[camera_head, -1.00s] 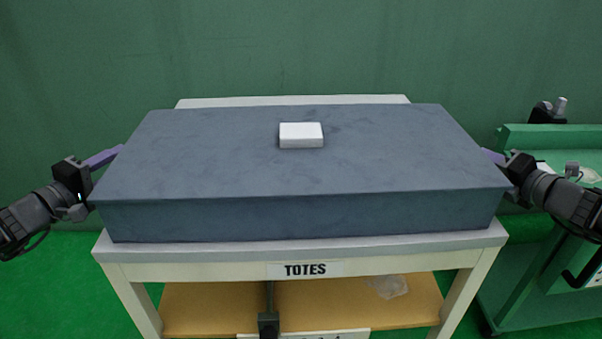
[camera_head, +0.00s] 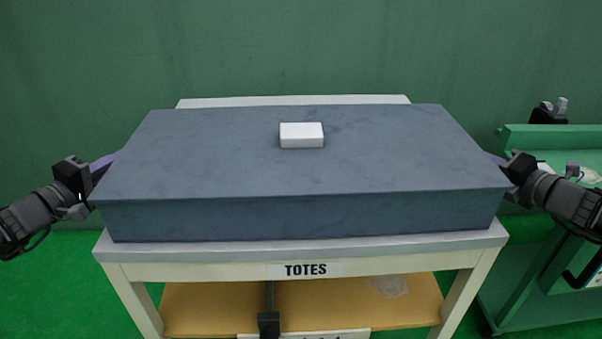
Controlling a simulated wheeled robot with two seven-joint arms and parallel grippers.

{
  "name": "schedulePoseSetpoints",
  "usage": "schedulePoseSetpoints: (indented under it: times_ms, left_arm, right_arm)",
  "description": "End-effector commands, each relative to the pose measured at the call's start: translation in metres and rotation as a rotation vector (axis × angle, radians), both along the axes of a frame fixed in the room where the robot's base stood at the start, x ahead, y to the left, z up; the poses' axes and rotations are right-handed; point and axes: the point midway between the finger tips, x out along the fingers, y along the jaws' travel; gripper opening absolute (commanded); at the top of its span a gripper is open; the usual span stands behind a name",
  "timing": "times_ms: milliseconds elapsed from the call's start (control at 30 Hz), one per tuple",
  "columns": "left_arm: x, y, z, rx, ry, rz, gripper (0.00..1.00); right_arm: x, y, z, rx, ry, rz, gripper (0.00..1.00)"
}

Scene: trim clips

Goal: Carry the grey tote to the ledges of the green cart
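The grey tote (camera_head: 290,219) is a wide, closed-looking box that sits on a white table labelled TOTES. A small white block (camera_head: 301,135) lies on its top. My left gripper (camera_head: 104,164) is at the tote's left side and my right gripper (camera_head: 494,160) is at its right side. The tote's side edges hide the fingertips of both, so I cannot tell whether they are open or touching it. The green cart (camera_head: 555,143) stands at the right, partly cut off by the picture edge and partly covered by my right arm.
The white TOTES table (camera_head: 400,246) has a tan lower shelf (camera_head: 215,308) with a clear crumpled item (camera_head: 388,287) on it. A black device (camera_head: 546,113) stands at the cart's back. A green wall closes off the rear. Green floor shows at the left.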

Motion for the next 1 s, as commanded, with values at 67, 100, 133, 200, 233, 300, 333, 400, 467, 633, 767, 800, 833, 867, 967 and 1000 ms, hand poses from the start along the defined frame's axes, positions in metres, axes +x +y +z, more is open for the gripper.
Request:
schedulePoseSetpoints:
  times_ms: [67, 100, 133, 200, 233, 300, 333, 400, 467, 633, 767, 800, 833, 867, 967, 1000]
  left_arm:
    - [-0.0002, 0.0007, -0.001, 0.001, 0.002, 0.001, 0.0]
    - [-0.0003, 0.0008, -0.001, 0.001, 0.002, 0.001, 0.0]
    - [-0.0003, 0.0008, -0.0011, 0.001, 0.002, 0.001, 0.0]
    - [-0.0003, 0.0009, -0.0011, 0.001, 0.002, 0.001, 0.0]
    - [-0.0003, 0.0009, -0.0011, 0.001, 0.002, 0.001, 0.0]
    - [-0.0003, 0.0009, -0.0012, 0.001, 0.002, 0.001, 0.0]
    - [-0.0004, 0.001, -0.0012, 0.001, 0.002, 0.001, 0.0]
    - [-0.0003, 0.0011, -0.0013, 0.001, 0.001, 0.002, 0.0]
    - [-0.0003, 0.0011, -0.0013, 0.001, 0.001, 0.002, 0.0]
    - [-0.0004, 0.0013, -0.0015, 0.001, 0.002, 0.003, 0.0]
    - [-0.0003, 0.0014, -0.0015, 0.001, 0.002, 0.003, 0.0]
    - [-0.0004, 0.0013, -0.0016, 0.001, 0.002, 0.003, 0.0]
    - [-0.0002, 0.0011, 0.0013, 0.0, -0.003, 0.001, 0.0]
    - [-0.0002, 0.0011, 0.0014, 0.0, -0.003, 0.001, 0.0]
    - [-0.0001, 0.0012, 0.0034, 0.0, -0.003, 0.002, 0.0]
    - [-0.0002, 0.0013, 0.005, 0.0, -0.003, 0.002, 0.0]
  right_arm:
    - [-0.0004, -0.0014, -0.0022, -0.002, 0.003, -0.002, 0.0]
    - [-0.0005, -0.0014, -0.0023, -0.002, 0.004, -0.003, 0.0]
    - [-0.0004, -0.0015, -0.0024, -0.002, 0.004, -0.003, 0.0]
    - [-0.0005, -0.0015, -0.0025, -0.002, 0.004, -0.003, 0.0]
    - [-0.0005, -0.0015, -0.0026, -0.002, 0.004, -0.003, 0.0]
    - [-0.0006, -0.0016, -0.0027, -0.002, 0.004, -0.003, 0.0]
    - [-0.0006, -0.0017, -0.0027, -0.002, 0.004, -0.003, 0.0]
    - [-0.0006, -0.0017, -0.0029, -0.002, 0.005, -0.003, 0.0]
    - [-0.0006, -0.0017, -0.003, -0.002, 0.005, -0.003, 0.0]
    - [-0.0007, -0.0019, -0.0032, -0.002, 0.005, -0.003, 0.0]
    - [-0.0007, -0.002, -0.0034, -0.003, 0.005, -0.004, 0.0]
    - [-0.0007, -0.002, -0.0035, -0.003, 0.005, -0.004, 0.0]
    - [-0.0005, -0.0018, -0.0006, -0.003, 0.0, -0.003, 0.0]
    - [-0.0004, -0.0018, -0.0005, -0.003, 0.0, -0.003, 0.0]
    - [-0.0005, -0.0019, 0.0014, -0.003, 0.0, -0.003, 0.0]
    - [-0.0005, -0.0019, 0.003, -0.003, 0.0, -0.003, 0.0]
